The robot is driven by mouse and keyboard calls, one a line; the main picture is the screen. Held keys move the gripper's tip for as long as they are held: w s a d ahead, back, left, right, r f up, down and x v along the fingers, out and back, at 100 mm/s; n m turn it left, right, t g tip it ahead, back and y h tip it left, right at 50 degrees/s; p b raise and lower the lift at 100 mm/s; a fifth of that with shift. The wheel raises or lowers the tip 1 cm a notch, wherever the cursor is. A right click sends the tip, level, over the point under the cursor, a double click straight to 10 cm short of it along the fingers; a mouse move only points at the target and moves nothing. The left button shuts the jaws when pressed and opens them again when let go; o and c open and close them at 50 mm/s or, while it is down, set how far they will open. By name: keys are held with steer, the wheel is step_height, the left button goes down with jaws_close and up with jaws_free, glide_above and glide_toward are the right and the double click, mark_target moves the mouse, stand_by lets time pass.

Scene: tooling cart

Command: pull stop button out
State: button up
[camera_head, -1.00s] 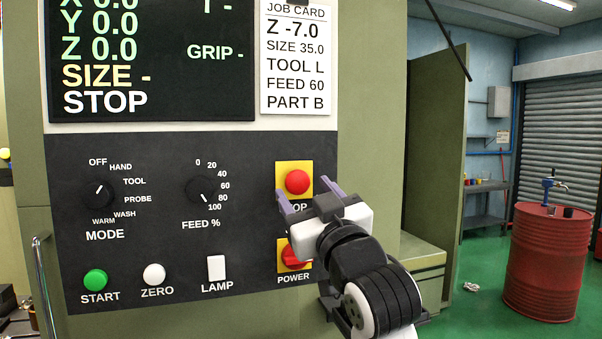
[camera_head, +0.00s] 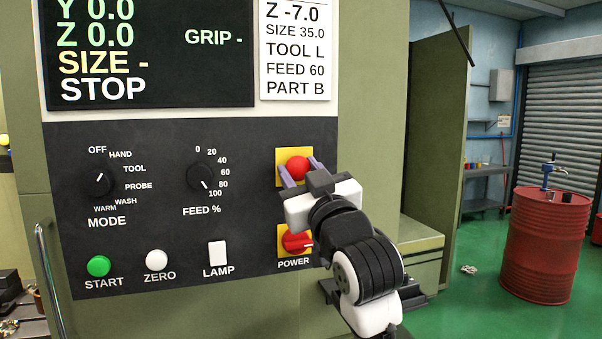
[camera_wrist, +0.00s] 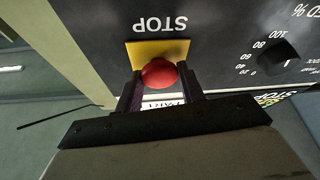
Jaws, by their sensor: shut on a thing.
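The stop button (camera_head: 298,168) is a red mushroom knob on a yellow plate (camera_head: 281,155), at the right side of the dark control panel. My gripper (camera_head: 300,175) reaches it from the lower right, with one purple finger at each side of the knob. In the wrist view the red knob (camera_wrist: 160,73) sits between the two fingertips (camera_wrist: 160,88), and the panel appears upside down with the STOP label above the yellow plate. My gripper is shut on the knob. The screen (camera_head: 150,50) reads STOP. How far the knob stands out from the plate cannot be told.
The red POWER switch (camera_head: 297,241) on a yellow plate is just below my gripper. The FEED dial (camera_head: 203,178), MODE dial (camera_head: 99,183), green START button (camera_head: 99,266), white ZERO button (camera_head: 156,260) and LAMP switch (camera_head: 218,253) are to the left. A red barrel (camera_head: 545,245) stands far right.

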steer(key=shift+s+d, duration=0.15)
steer(key=shift+s, duration=0.35)
steer(key=o, duration=1.1)
steer(key=shift+s, duration=0.1)
steer(key=shift+c, duration=0.2)
steer(key=shift+s+d+f+b, duration=0.25)
steer(key=shift+s+b, duration=0.1)
steer(key=shift+b, duration=0.15)
steer(key=b+v, duration=0.4)
steer(key=v, duration=0.8)
steer(key=shift+s+b, duration=0.4)
